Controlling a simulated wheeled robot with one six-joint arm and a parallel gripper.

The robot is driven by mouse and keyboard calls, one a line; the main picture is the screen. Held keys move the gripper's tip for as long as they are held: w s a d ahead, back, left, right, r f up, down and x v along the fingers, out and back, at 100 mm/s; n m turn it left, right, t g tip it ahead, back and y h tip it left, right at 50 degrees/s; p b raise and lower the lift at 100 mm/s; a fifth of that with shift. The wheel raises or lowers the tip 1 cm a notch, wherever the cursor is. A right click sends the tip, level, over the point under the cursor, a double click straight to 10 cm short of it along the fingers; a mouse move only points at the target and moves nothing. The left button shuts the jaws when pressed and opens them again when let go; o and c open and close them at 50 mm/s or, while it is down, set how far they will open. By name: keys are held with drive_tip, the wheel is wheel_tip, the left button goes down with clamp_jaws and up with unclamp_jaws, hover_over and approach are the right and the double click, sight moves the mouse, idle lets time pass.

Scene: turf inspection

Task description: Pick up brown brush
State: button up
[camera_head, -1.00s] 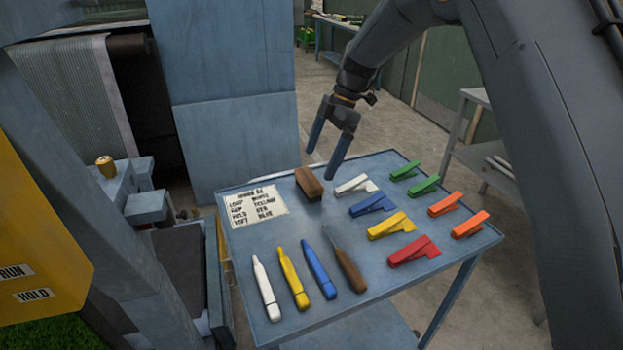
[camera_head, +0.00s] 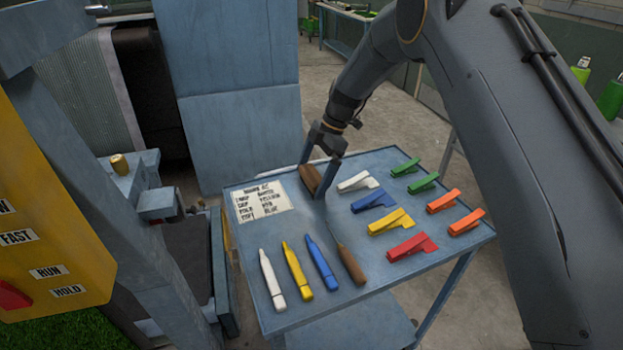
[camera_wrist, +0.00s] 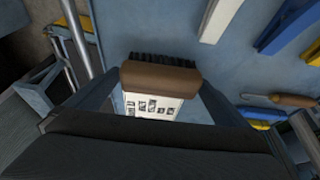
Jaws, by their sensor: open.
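The brown brush (camera_head: 311,179) lies on the blue-grey table at its back left, beside the paper card. In the wrist view the brush (camera_wrist: 160,77) shows its brown wooden back and dark bristles, between my two fingers. My gripper (camera_head: 320,186) is open, with its fingertips down at the brush, one on each side of it. In the head view the right finger covers part of the brush. I cannot tell whether either finger touches it.
The table (camera_head: 335,308) also holds a paper card (camera_head: 262,201), several marker-like tools, a brown-handled pointed tool (camera_head: 351,265) and several coloured clips, including a white clip (camera_head: 357,181) right of the brush. A yellow control panel (camera_head: 45,240) stands at left.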

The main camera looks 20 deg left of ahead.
drive_tip(key=c, duration=0.8)
drive_tip(key=shift+o, duration=0.2)
